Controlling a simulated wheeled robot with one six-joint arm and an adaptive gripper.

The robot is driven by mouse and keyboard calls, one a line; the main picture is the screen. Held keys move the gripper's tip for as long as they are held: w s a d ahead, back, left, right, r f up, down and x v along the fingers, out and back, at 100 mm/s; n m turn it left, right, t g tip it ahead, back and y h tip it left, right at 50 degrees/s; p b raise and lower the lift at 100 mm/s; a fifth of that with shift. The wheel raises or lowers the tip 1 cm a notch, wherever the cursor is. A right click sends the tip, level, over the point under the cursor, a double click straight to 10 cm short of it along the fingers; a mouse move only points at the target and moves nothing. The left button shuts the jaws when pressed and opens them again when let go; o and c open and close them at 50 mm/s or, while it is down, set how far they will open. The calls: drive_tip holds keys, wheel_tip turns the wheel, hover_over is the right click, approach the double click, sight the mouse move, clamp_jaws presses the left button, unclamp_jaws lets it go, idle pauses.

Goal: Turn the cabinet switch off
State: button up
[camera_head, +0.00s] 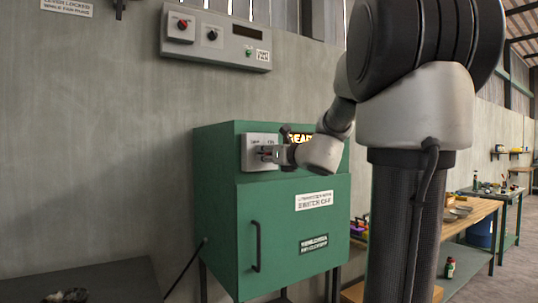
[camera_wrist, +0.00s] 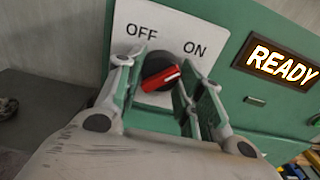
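The cabinet (camera_head: 285,235) is green, with a white switch plate (camera_head: 257,139) at its upper left. In the wrist view the plate (camera_wrist: 195,28) reads OFF at left and ON at right. The switch (camera_wrist: 155,66) is a round black knob with a red bar, which slants up to the right, toward the ON side. My gripper (camera_wrist: 163,72) is open, one finger on each side of the knob. I cannot tell whether either finger touches it. In the head view my gripper (camera_head: 270,154) is in front of the plate and hides most of the switch.
A lit READY sign (camera_wrist: 281,62) is right of the plate. The cabinet door has a black handle (camera_head: 257,246). A grey control box (camera_head: 215,38) hangs on the wall above. A dark table (camera_head: 85,283) stands at left, workbenches (camera_head: 470,225) at right.

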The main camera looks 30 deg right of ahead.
drive_tip(key=shift+n, duration=0.4)
drive_tip(key=n, duration=0.3)
drive_tip(key=shift+n, duration=0.4)
drive_tip(key=n, duration=0.4)
drive_tip(key=shift+d+n, duration=0.1)
drive_tip(key=shift+n, duration=0.2)
drive_tip(key=n, duration=0.8)
drive_tip(key=shift+n, duration=0.3)
drive_tip(key=o, duration=1)
drive_tip(key=shift+s+r, duration=0.1)
